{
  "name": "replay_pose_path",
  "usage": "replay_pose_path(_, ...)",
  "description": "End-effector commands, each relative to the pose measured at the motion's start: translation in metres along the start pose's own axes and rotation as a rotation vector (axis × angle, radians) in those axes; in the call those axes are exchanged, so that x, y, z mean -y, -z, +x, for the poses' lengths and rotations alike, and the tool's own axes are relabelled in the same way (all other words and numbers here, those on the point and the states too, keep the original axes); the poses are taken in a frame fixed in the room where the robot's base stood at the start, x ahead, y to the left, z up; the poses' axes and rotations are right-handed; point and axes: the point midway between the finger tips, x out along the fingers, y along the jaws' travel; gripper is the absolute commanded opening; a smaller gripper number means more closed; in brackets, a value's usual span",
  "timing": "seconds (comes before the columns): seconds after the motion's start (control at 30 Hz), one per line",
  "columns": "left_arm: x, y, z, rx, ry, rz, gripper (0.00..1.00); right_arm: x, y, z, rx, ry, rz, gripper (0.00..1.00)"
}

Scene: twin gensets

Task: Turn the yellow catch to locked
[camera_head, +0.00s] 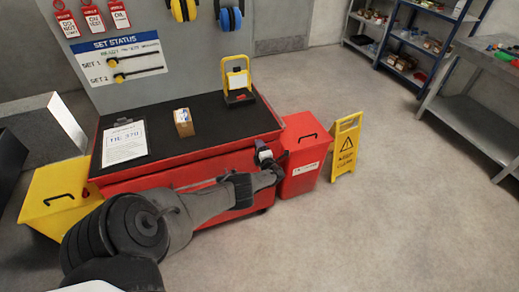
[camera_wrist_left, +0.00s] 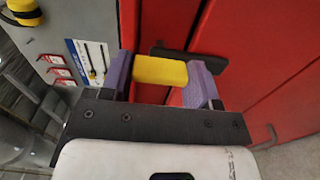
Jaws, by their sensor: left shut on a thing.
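The yellow catch (camera_wrist_left: 160,71) lies between the two purple fingers of my left gripper (camera_wrist_left: 163,77) in the left wrist view. The fingers are shut on it, one at each end. A dark bar (camera_wrist_left: 205,62) shows just behind the catch, in front of red panels. In the head view my left gripper (camera_head: 265,154) is at the right front corner of the red workbench (camera_head: 195,172). The catch cannot be made out there, and I see no locked or unlocked mark. My right gripper is in neither view.
A red bin (camera_head: 300,160) stands close to the right of my gripper, with a yellow floor sign (camera_head: 345,147) beyond it. A yellow bin (camera_head: 57,193) stands at the left. A clipboard (camera_head: 124,143) and a small box (camera_head: 184,122) lie on the bench. The floor at right is clear.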

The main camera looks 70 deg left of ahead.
Motion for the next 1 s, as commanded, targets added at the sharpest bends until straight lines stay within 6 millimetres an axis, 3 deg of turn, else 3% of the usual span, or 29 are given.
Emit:
replay_pose_path(0.3,-0.003,0.000,0.001,-0.003,-0.007,0.003,0.13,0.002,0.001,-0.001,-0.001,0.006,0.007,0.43)
replay_pose_path(0.33,-0.003,0.000,0.001,-0.002,-0.007,0.003,0.58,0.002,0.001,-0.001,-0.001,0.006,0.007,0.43)
replay_pose_path(0.57,-0.002,0.000,0.000,-0.001,-0.003,0.002,0.80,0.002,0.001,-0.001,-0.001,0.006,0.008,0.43)
replay_pose_path(0.87,-0.002,0.000,-0.002,0.000,-0.001,0.002,0.81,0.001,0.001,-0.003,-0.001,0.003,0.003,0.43)
replay_pose_path(1.0,-0.004,0.000,-0.016,0.001,0.001,0.004,0.81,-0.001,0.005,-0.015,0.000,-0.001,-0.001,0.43)
